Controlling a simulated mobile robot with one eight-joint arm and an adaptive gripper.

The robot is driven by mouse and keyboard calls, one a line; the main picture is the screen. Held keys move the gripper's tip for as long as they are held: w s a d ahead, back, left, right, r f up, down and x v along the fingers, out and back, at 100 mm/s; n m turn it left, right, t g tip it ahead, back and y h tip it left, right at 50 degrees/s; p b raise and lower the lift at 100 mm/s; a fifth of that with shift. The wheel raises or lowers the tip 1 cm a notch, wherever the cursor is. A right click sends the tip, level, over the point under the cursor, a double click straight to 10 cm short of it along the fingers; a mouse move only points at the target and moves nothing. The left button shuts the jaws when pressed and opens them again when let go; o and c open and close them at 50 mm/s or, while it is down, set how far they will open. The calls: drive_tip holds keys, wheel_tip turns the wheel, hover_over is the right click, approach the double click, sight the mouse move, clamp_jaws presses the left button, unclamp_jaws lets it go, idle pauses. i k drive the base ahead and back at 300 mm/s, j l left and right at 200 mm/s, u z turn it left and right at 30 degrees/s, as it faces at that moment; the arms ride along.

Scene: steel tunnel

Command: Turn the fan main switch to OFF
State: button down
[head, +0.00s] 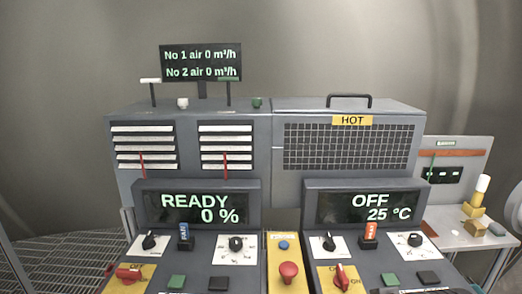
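The fan's main switch appears to be the red rotary handle (130,273) on a yellow plate at the lower left of the left console, in the head view. Its handle lies roughly sideways; its lettering is too small to read surely. The left display (202,207) above reads "READY 0 %". A similar red rotary handle (341,277) on the right console stands nearly upright, with "ON" printed to its right. The right display (368,207) reads "OFF 25 °C". My gripper is not in view.
Close to the left switch are a black knob (149,241), a blue tag (184,235) and a green button (177,281). A red mushroom button (288,271) stands between the consoles. A side table (450,238) is at right; grating floor (62,262) lies at left.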

sight(129, 276)
drive_tip(key=u, duration=1.55)
